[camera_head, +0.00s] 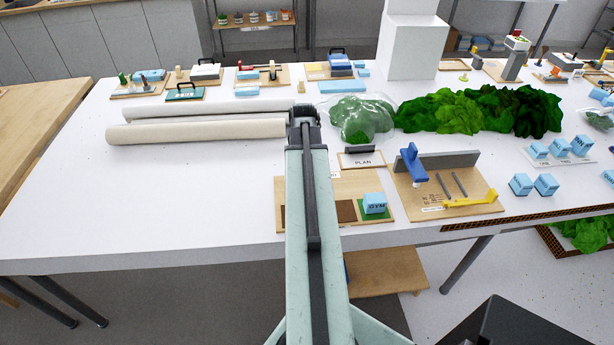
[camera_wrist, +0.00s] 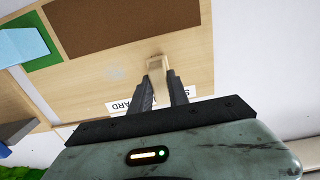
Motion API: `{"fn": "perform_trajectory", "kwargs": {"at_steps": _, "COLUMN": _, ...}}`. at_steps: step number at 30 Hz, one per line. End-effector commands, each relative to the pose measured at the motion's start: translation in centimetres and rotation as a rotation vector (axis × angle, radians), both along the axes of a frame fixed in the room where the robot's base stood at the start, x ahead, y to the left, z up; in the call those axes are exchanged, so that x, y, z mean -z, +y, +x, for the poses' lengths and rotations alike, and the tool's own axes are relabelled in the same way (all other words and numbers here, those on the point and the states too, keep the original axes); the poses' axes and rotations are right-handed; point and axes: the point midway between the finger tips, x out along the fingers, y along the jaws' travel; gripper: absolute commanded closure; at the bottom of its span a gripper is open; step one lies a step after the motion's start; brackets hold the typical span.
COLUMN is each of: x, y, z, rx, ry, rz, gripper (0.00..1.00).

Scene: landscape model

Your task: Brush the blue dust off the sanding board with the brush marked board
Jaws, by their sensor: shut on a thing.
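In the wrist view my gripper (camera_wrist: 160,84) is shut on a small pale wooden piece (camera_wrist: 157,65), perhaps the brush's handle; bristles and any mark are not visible. It is over a light wooden board with a partly covered white label (camera_wrist: 122,106) ending in "ARD". A faint pale bluish patch (camera_wrist: 115,72), possibly dust, shows left of the fingers. In the head view the wooden board (camera_head: 290,187) carries brown patches and a blue GYM block (camera_head: 375,203) on green. My arm hides part of this board and my gripper.
To the right is another board (camera_head: 408,202) with a blue tool (camera_head: 411,163), a grey bar and a yellow tool (camera_head: 470,200). A PLAN sign (camera_head: 361,157) stands behind. Two pale rolls (camera_head: 190,129) lie left of my arm. The table's front left is clear.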

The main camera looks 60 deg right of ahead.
Motion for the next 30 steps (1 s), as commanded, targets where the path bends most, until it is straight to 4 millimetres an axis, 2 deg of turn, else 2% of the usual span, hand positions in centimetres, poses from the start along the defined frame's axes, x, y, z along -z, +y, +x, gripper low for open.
{"fn": "perform_trajectory", "kwargs": {"at_steps": 5, "x": -0.6, "y": 0.0, "z": 0.0, "rx": 0.000, "ry": 0.001, "rz": -0.001, "gripper": 1.00}}
{"fn": "perform_trajectory", "kwargs": {"at_steps": 19, "x": -6.1, "y": -0.1, "z": -0.1, "rx": 0.000, "ry": 0.002, "rz": -0.001, "gripper": 1.00}}
{"fn": "perform_trajectory", "kwargs": {"at_steps": 30, "x": -6.2, "y": -0.1, "z": -0.1, "rx": 0.000, "ry": 0.002, "rz": -0.001, "gripper": 1.00}}
